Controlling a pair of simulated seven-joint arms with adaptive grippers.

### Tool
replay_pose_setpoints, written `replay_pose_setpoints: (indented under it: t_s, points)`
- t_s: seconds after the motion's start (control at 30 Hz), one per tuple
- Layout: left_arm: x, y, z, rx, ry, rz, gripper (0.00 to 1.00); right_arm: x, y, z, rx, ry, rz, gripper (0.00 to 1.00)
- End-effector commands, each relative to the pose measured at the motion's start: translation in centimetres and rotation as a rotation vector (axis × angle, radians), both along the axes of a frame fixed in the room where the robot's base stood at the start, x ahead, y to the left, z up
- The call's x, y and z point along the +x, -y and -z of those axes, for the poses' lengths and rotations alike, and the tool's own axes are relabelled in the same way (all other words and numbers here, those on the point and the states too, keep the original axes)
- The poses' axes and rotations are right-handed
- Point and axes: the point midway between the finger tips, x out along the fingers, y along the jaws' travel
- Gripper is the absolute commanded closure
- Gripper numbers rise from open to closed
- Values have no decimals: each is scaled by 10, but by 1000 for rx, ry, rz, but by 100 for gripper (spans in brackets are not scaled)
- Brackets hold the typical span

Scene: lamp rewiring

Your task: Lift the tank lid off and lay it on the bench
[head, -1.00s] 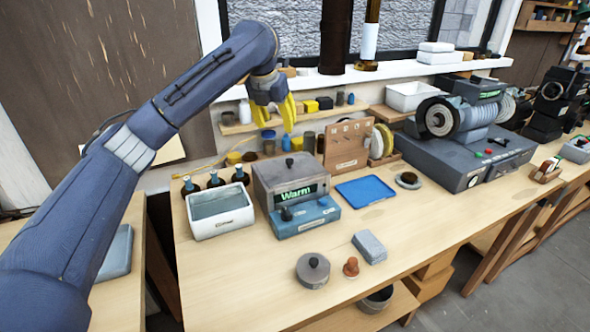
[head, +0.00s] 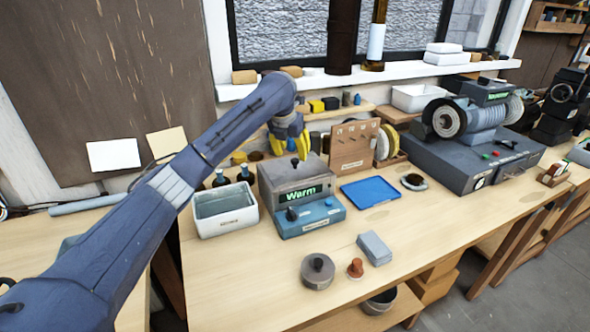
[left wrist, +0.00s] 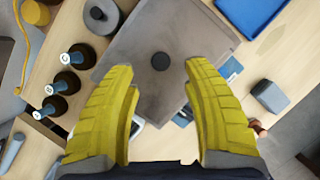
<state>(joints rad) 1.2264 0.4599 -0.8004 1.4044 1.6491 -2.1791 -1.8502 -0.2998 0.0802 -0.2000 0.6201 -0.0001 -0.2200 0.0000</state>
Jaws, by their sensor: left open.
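The tank is a grey box (head: 302,208) with a lit display reading "Warm" and a blue base, standing on the bench. Its flat grey lid (head: 277,172) is on top, with a small black knob (head: 294,162). In the left wrist view the lid (left wrist: 135,88) lies below the fingers and its knob (left wrist: 161,61) shows between and beyond the fingertips. My left gripper (head: 290,150), with yellow fingers, is open and empty above the lid; it also shows in the left wrist view (left wrist: 158,72). My right gripper is not in view.
A white open bath (head: 226,222) stands left of the tank, with dark bottles (left wrist: 68,82) behind it. A blue tray (head: 370,190) lies to the right. A round grey weight (head: 317,271), brown stopper (head: 355,268) and grey block (head: 374,248) stand in front. Bench front left is clear.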

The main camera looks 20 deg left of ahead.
Motion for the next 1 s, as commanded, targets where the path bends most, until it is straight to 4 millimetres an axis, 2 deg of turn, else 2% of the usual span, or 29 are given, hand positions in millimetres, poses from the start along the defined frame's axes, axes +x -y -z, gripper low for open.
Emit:
replay_pose_setpoints:
  t_s: [0.47,0.8,0.83,1.0]
  points:
    - [18,3,44,-1,-2,-3,51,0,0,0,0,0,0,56]
    - [21,3,48,0,1,-1,51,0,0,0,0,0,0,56]
    - [21,3,48,0,1,-1,48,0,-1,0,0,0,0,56]
    - [20,3,48,1,0,-1,68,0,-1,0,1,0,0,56]
